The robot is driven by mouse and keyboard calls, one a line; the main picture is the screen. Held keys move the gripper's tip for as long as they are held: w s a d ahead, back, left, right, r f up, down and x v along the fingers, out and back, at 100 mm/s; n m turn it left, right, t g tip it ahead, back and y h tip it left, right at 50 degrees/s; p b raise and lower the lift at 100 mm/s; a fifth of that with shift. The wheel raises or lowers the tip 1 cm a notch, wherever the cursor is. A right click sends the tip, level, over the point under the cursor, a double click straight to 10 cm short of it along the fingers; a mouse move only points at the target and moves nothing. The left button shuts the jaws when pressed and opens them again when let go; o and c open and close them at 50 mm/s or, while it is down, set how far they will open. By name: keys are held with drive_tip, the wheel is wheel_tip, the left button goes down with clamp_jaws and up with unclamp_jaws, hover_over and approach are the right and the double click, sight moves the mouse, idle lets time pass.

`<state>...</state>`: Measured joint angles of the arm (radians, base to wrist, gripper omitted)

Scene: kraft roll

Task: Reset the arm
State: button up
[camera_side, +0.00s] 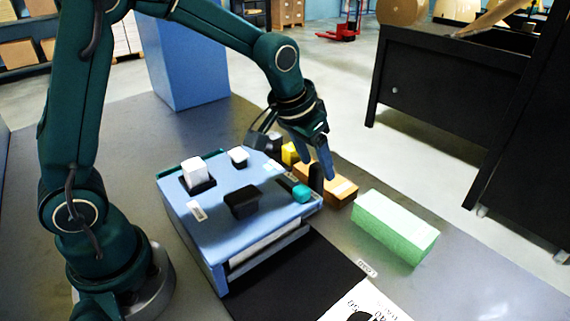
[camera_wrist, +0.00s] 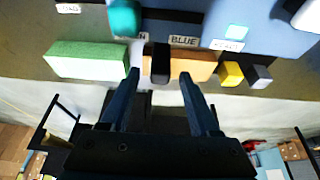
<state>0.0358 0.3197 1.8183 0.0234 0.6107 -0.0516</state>
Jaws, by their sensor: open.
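My gripper (camera_side: 318,165) hangs at the far right corner of a blue box-like machine (camera_side: 222,208), its fingers pointing down. In the wrist view my gripper (camera_wrist: 160,80) is open, with one finger on each side of a small black upright piece (camera_wrist: 160,62). Whether the fingers touch it I cannot tell, but a gap shows on both sides. The machine carries a white block (camera_side: 195,171), a black knob (camera_side: 240,201), a smaller white-topped knob (camera_side: 238,156) and a teal cylinder (camera_side: 301,193). A label reading BLUE (camera_wrist: 184,41) is on its edge.
A brown block (camera_side: 341,190) and a long green block (camera_side: 396,226) lie just beyond the machine. Yellow (camera_side: 290,153) and grey (camera_wrist: 260,76) blocks stand close by. A black mat (camera_side: 290,285) and printed sheet (camera_side: 366,303) lie in front. A blue column (camera_side: 181,62) rises behind.

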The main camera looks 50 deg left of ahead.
drive_tip(key=shift+w+r, duration=0.1)
drive_tip(key=shift+r, duration=0.35)
drive_tip(key=s+r, duration=0.3)
drive_tip(key=s, duration=0.1)
drive_tip(key=s+r+t, duration=0.1)
drive_tip(key=s+r, duration=0.1)
drive_tip(key=s, duration=0.2)
drive_tip(key=s+a+r+t, duration=0.1)
drive_tip(key=s+r, duration=0.2)
drive_tip(key=s, duration=0.2)
drive_tip(key=shift+s+r, duration=0.1)
drive_tip(key=shift+r, duration=0.2)
drive_tip(key=shift+g, duration=0.5)
drive_tip(key=s+f, duration=0.1)
drive_tip(key=s, duration=0.1)
drive_tip(key=s+f, duration=0.1)
drive_tip(key=s, duration=0.1)
drive_tip(key=s+f, duration=0.2)
drive_tip(key=shift+s, duration=0.1)
